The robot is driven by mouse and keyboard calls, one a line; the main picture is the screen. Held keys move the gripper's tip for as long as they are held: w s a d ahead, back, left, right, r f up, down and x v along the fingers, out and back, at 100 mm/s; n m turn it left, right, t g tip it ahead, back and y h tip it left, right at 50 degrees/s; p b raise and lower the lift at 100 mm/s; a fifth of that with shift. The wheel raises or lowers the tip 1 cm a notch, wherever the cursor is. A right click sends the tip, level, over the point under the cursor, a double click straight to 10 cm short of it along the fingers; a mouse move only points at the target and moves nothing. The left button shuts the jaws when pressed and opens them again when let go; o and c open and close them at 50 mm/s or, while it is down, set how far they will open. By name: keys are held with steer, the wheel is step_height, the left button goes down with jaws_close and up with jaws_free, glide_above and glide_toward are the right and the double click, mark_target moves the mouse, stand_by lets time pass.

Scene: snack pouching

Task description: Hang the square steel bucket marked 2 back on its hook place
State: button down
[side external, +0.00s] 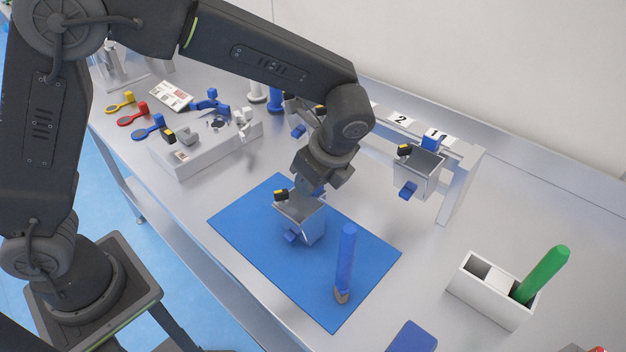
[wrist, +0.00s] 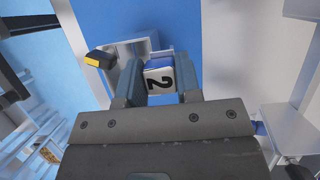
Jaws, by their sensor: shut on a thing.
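The square steel bucket marked 2 (side external: 313,229) is over the blue mat, upright, under my wrist. I cannot tell whether it touches the mat. In the wrist view my gripper (wrist: 160,80) is shut on its blue block with a white face reading 2 (wrist: 159,78). The steel bucket (wrist: 128,48) shows beyond the fingers, partly hidden by them. In the side view the fingertips are mostly hidden behind the wrist and bucket. The hook rail (side external: 462,150) stands at the back, with labels 2 (side external: 400,119) and 1 (side external: 437,134) on top.
Another steel bucket (side external: 424,174) hangs at the rail under label 1. A white holder with a green handle (side external: 487,303) stands at right. Coloured scoops and a grey block (side external: 208,158) are at left.

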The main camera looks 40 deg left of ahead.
steer(key=shift+f, duration=0.5)
steer(key=c, duration=0.8)
jaws_free()
steer(key=v, duration=1.2)
steer(key=s+a+r+n+t+h, duration=0.3)
steer(key=s+a+r+n+h, duration=0.1)
steer(key=s+a+n, duration=0.9)
steer(key=s+a+f+n+t, duration=0.2)
steer(key=s+a+f+n, duration=0.1)
steer(key=s+n, duration=0.2)
steer(key=shift+a+t+h, duration=0.3)
steer(key=shift+a, duration=0.1)
